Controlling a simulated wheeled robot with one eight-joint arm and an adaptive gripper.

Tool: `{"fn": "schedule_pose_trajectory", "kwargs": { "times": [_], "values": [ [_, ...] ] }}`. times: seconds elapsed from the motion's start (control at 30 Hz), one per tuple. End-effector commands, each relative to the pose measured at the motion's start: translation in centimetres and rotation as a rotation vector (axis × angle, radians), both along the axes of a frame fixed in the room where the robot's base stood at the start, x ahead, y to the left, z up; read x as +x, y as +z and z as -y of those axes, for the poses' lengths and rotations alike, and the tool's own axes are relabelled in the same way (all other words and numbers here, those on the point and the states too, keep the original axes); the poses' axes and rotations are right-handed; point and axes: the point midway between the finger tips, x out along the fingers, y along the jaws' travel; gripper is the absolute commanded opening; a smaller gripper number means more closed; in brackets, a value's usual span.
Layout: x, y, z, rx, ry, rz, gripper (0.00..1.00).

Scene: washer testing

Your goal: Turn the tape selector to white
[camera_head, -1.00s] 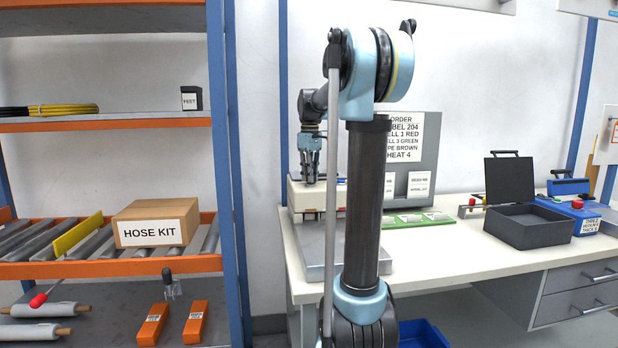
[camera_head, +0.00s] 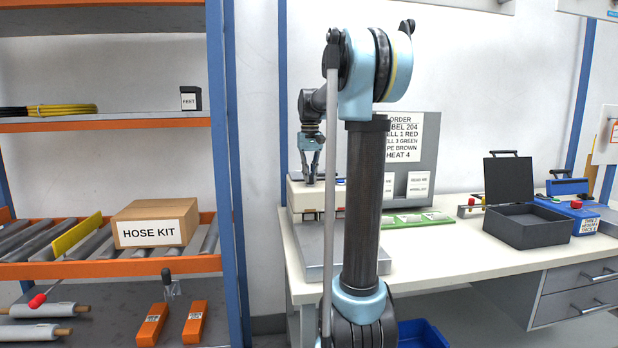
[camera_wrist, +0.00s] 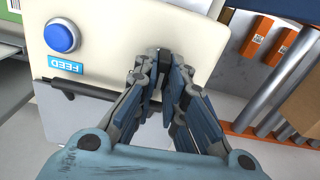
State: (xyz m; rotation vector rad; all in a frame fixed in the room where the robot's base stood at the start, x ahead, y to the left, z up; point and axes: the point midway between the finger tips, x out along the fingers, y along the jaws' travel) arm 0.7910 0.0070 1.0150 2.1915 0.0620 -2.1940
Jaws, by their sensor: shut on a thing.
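My gripper (camera_head: 312,181) points down onto the top left of the beige machine (camera_head: 306,203) on the bench. In the wrist view, the fingertips (camera_wrist: 164,72) come close together on a small dark knob, which I take to be the tape selector. The fingers cover most of this knob, so its pointer and any colour marks around it cannot be read. The machine's beige top (camera_wrist: 112,38) also carries a round blue button (camera_wrist: 62,36) and a blue FEED label (camera_wrist: 65,64), both clear of the fingers.
A grey panel with an order sheet (camera_head: 404,138) stands behind the machine. A green board (camera_head: 418,218), an open black case (camera_head: 527,226) and a blue box (camera_head: 577,215) lie to the right. The shelf rack's blue post (camera_head: 226,180) stands left of the bench.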

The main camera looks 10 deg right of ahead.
Motion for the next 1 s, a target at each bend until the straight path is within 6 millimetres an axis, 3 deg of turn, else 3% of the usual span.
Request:
{"fn": "schedule_pose_trajectory", "kwargs": {
  "times": [0.63,0.67,0.7,1.0],
  "values": [
    [0.17,0.07,0.03,0.000,-0.057,0.004,0.00],
    [0.16,0.07,0.03,0.000,-0.057,0.003,0.15],
    [0.15,0.07,0.03,0.000,-0.057,0.003,0.19],
    [0.05,0.06,0.03,0.000,-0.056,0.001,0.19]
  ]
}}
